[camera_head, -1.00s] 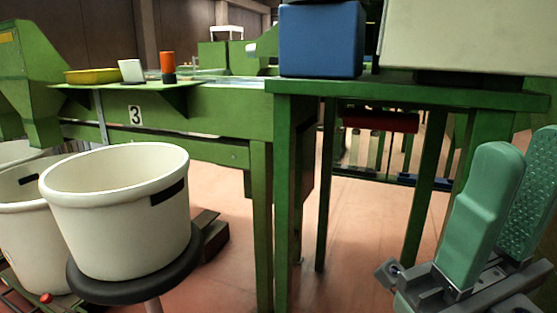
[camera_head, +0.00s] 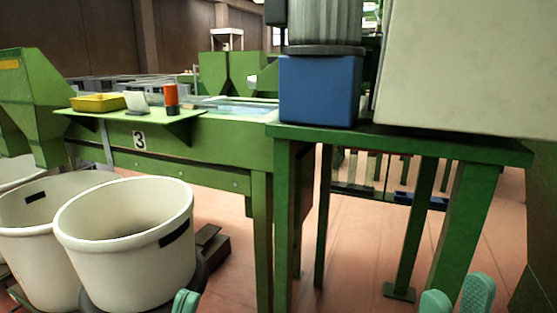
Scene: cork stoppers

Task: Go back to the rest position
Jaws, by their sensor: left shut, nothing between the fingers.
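My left gripper (camera_head: 186,302) shows only as pale green fingertips at the bottom edge, in front of the white bucket's stand. It is shut and empty. My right gripper (camera_head: 457,297) shows as two green fingertips at the bottom right, with a gap between them and nothing in the gap. It is open, below and in front of the green table (camera_head: 400,144). The rest of both grippers and both arms is out of the picture.
White buckets (camera_head: 125,215) stand at the left. A blue box-shaped base (camera_head: 319,90) and a large pale panel (camera_head: 465,70) are on the green table. A yellow tray (camera_head: 98,103) and an orange-and-black container (camera_head: 171,97) sit on a side shelf.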

